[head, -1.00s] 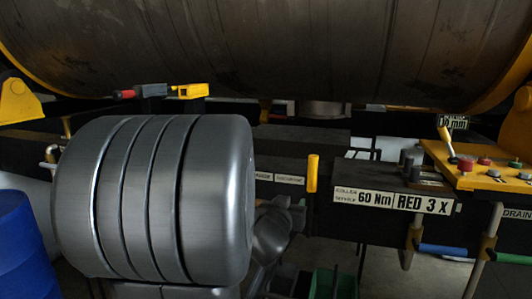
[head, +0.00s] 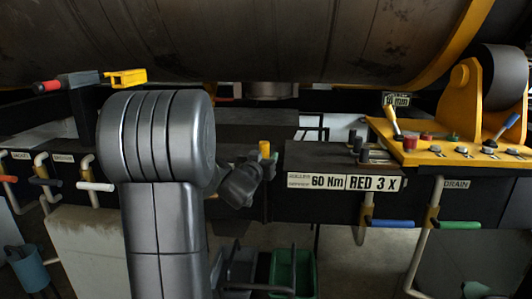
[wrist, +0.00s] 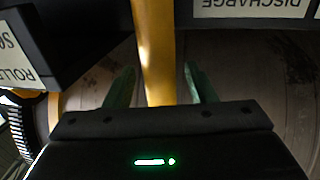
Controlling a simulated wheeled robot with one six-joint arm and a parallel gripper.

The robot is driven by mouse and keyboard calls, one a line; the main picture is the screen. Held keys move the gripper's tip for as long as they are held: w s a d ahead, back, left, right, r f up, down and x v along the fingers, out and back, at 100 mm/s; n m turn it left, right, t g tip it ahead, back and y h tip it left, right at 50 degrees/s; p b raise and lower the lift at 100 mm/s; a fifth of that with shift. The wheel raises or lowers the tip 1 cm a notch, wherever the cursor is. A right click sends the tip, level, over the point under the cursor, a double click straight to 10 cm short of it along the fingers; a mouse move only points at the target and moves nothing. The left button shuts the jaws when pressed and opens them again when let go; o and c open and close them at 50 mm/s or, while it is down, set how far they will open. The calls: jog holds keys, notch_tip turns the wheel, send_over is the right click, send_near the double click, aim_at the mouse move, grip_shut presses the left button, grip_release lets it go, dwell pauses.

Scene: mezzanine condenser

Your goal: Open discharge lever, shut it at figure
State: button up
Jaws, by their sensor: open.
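A yellow lever (wrist: 155,50) stands between the two green fingers of my gripper (wrist: 160,86) in the wrist view. The fingers are open, with a gap on both sides of the lever. A label reading DISCHARGE (wrist: 265,10) is beside it at the upper right. In the head view the lever's yellow top (head: 264,148) shows at the front of the dark beam, just right of my wrist; my arm is in front of its surroundings. I see no readable gauge figure.
A dark box (head: 340,168) labelled 60 Nm and RED 3 X sits just right of the lever. Further right is a yellow control panel (head: 440,152) with a joystick. Blue (head: 392,223) and white (head: 95,186) pipe handles flank the beam. A green bin (head: 292,272) stands below.

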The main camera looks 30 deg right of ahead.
jog(key=shift+x, duration=1.4)
grip_shut()
